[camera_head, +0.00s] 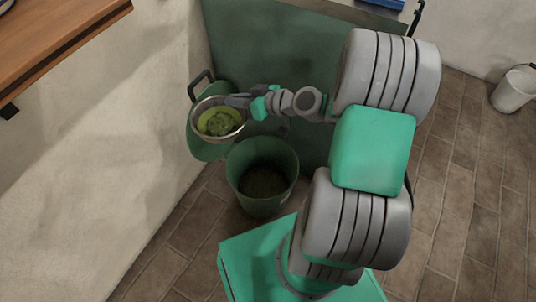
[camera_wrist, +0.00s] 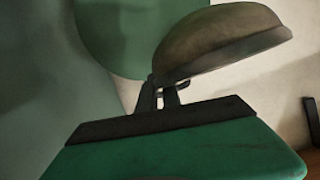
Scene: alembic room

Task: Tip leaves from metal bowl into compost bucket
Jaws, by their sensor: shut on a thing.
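The metal bowl (camera_head: 241,132) holds green leaves (camera_head: 218,121) and is up in the air, above and to the left of the compost bucket in the head view. My gripper (camera_head: 238,101) is shut on the bowl's rim. In the wrist view the bowl (camera_wrist: 222,38) shows from its outer side, pinched at its lower left edge by my gripper (camera_wrist: 170,88); its inside is hidden there. The green compost bucket (camera_head: 262,208) stands upright on the floor, open at the top, with dark matter inside.
A round green lid-like disc (camera_head: 205,150) with a dark handle (camera_head: 201,82) is behind the bowl by the wall. A green panel (camera_head: 262,50) stands behind the bucket. A wooden shelf (camera_head: 50,40) juts out upper left. A white bucket (camera_head: 513,90) stands far right.

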